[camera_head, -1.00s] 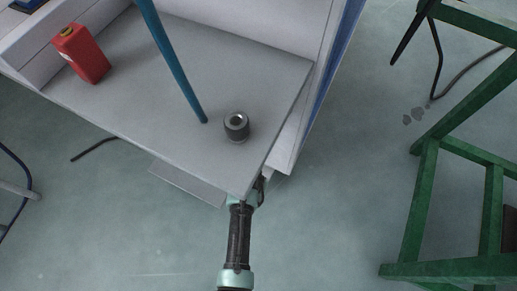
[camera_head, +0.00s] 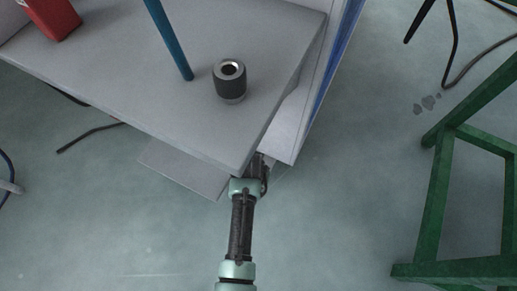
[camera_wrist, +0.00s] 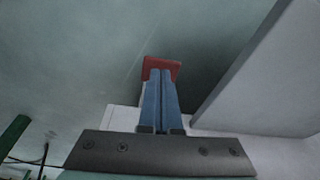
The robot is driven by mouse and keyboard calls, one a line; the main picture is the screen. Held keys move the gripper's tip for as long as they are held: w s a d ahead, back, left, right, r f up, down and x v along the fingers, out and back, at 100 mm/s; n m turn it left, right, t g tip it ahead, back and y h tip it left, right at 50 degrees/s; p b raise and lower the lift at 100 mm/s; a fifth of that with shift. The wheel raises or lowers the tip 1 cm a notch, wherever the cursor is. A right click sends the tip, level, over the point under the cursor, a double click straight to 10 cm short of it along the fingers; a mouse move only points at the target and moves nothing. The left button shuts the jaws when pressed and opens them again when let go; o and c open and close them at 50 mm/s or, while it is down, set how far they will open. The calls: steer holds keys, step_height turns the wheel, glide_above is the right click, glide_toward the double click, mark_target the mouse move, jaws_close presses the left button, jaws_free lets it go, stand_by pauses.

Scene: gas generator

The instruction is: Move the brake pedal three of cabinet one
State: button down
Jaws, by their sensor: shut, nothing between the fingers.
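A flat red piece (camera_wrist: 161,64), possibly the brake pedal, shows just beyond my fingertips in the wrist view. I cannot tell whether they touch it. My gripper (camera_wrist: 160,75) has its two blue fingers together, with nothing between them. In the head view my arm reaches to the near right corner of the grey worktop (camera_head: 130,85), where the fingers are hidden below its edge. No pedal can be made out in the head view. A pale flat panel (camera_head: 178,170) juts out low under the worktop's front edge, left of my arm.
On the worktop stand a dark metal cylinder (camera_head: 230,82), a blue rod (camera_head: 170,42) and a red canister (camera_head: 52,14). A green frame (camera_head: 435,205) stands at the right with a black cable (camera_head: 455,50) behind.

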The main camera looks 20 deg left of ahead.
steer(key=shift+f, duration=0.15)
steer(key=shift+s+b+x, duration=0.25)
steer(key=shift+b+x, duration=0.45)
steer(key=shift+x, duration=0.35)
steer(key=shift+s+b+x, duration=0.25)
steer(key=shift+b+x, duration=0.4)
steer(key=shift+x, duration=0.45)
steer(key=shift+s+d+r+p, duration=0.1)
steer(key=shift+s+r+p, duration=0.25)
steer(key=shift+p, duration=0.35)
steer(key=s+p+v, duration=0.2)
steer(key=p+v, duration=1)
steer(key=v, duration=0.1)
steer(key=shift+s+p, duration=0.2)
steer(key=shift+p, duration=0.15)
steer(key=shift+r, duration=0.1)
